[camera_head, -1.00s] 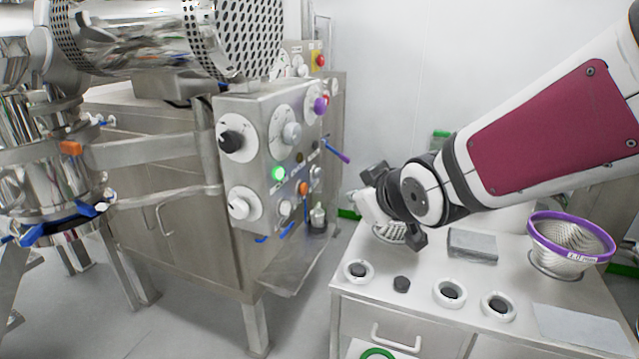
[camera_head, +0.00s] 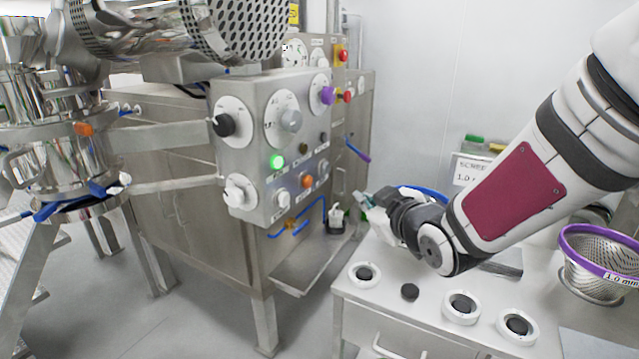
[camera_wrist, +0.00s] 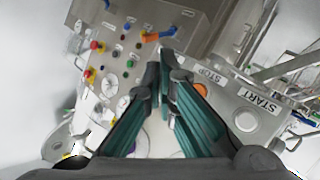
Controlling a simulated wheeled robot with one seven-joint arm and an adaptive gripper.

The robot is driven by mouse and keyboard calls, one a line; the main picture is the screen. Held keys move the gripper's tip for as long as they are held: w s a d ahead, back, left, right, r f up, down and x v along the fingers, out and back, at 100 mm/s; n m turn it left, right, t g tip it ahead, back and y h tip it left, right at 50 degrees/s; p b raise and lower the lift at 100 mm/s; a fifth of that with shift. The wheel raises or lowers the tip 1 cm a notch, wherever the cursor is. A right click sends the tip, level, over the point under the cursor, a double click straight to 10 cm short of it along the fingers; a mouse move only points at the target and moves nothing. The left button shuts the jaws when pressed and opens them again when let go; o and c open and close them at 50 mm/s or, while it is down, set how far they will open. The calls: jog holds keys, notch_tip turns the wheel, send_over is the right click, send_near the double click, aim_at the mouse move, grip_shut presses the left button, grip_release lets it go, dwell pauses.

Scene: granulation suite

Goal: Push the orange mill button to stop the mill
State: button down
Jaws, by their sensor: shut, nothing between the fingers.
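The orange mill button (camera_head: 307,181) is on the lower right of the steel control panel (camera_head: 256,100) in the head view. In the wrist view an orange button (camera_wrist: 201,89) shows beside the right finger, below a STOP label (camera_wrist: 207,74) and partly hidden by the finger. My gripper (camera_head: 362,200) is shut and empty, pointing left toward the panel from the right. A gap shows between its tips and the panel in the head view. In the wrist view its teal fingers (camera_wrist: 160,60) lie close together.
A green lamp (camera_head: 277,161) is lit left of the orange button. A white knob (camera_head: 283,200) is close below it. The wrist view shows a START label (camera_wrist: 258,100). A purple-rimmed sieve (camera_head: 600,265) and white rings stand on the bench below my arm.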

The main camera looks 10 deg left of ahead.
jog(key=w+a, duration=0.3)
jog(key=a, duration=0.5)
jog(key=shift+a, duration=0.25)
dwell(1.4)
jog(key=shift+w+a+b, duration=0.1)
jog(key=shift+a+b, duration=0.15)
jog(key=shift+b, duration=0.1)
jog(key=shift+w+a, duration=0.2)
jog(key=shift+a, duration=0.25)
dwell(0.7)
jog(key=shift+s+d+b, duration=0.3)
jog(key=shift+s+d, duration=0.05)
jog(key=shift+d, duration=0.5)
jog(key=shift+d, duration=0.1)
jog(key=shift+s+d+b, duration=0.15)
jog(key=shift+s+d, duration=0.15)
jog(key=shift+d, duration=0.45)
jog(key=shift+s+d+b, duration=0.2)
jog(key=shift+s+d, duration=0.05)
jog(key=shift+d, duration=0.5)
jog(key=shift+s+d+b, duration=0.15)
jog(key=shift+s+d, duration=0.15)
jog(key=shift+d, duration=0.45)
